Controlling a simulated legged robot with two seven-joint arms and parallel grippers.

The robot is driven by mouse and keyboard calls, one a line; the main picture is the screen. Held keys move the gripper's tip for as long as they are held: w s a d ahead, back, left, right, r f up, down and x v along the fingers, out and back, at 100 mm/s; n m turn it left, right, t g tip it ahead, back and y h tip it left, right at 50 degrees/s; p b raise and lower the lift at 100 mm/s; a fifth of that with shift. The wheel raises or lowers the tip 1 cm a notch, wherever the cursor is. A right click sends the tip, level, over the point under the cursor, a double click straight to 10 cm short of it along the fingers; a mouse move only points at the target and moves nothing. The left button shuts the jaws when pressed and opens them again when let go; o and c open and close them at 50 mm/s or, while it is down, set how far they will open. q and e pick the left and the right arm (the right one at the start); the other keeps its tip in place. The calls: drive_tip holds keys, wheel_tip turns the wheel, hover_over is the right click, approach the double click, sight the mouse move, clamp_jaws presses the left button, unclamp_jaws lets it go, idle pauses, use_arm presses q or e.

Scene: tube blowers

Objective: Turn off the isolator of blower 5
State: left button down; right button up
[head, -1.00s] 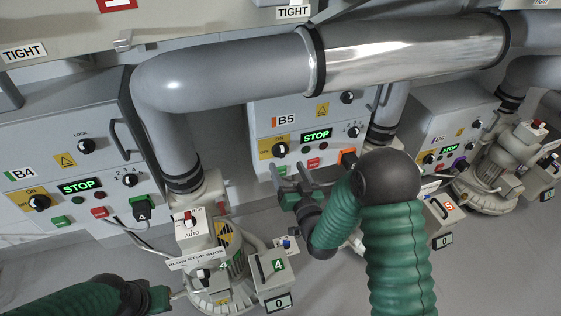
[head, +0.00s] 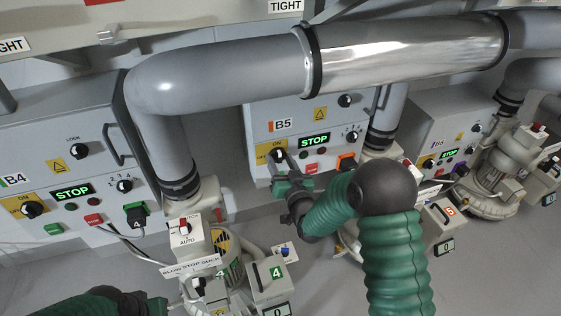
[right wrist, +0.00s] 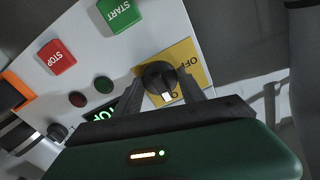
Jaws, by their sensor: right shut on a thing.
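Blower 5's control box (head: 262,112), labelled B5, is in the middle of the head view with a green STOP display. Its black isolator knob (head: 278,155) sits on a yellow plate (head: 263,158) at the lower left. In the right wrist view the knob (right wrist: 158,76) has a white mark pointing down in the picture, away from the OFF lettering (right wrist: 184,72). My right gripper (head: 284,164) is shut on the knob, one finger on each side in the wrist view (right wrist: 162,82). My left gripper (head: 172,306) is at the bottom left, its jaws unclear.
A green START button (right wrist: 119,14) and a red STOP button (right wrist: 57,57) are near the knob. The B4 box (head: 60,150) stands at left, another blower box (head: 450,120) at right. A thick grey pipe (head: 220,80) crosses above. Blower 4's machine (head: 215,265) stands below.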

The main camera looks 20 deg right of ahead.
drive_tip(key=shift+c, duration=1.1)
drive_tip(key=shift+n, duration=0.3)
drive_tip(key=n, duration=0.4)
drive_tip(key=shift+p, duration=0.3)
drive_tip(key=n, duration=0.4)
drive_tip(key=shift+n+p, duration=0.35)
drive_tip(key=shift+n, duration=0.05)
drive_tip(key=n+p, duration=0.1)
drive_tip(key=n, duration=0.4)
drive_tip(key=shift+a, duration=0.1)
drive_tip(key=shift+f+n+p, duration=0.15)
drive_tip(key=shift+n+p, duration=0.25)
drive_tip(key=shift+n, duration=1.3)
drive_tip(key=shift+s+f, duration=0.1)
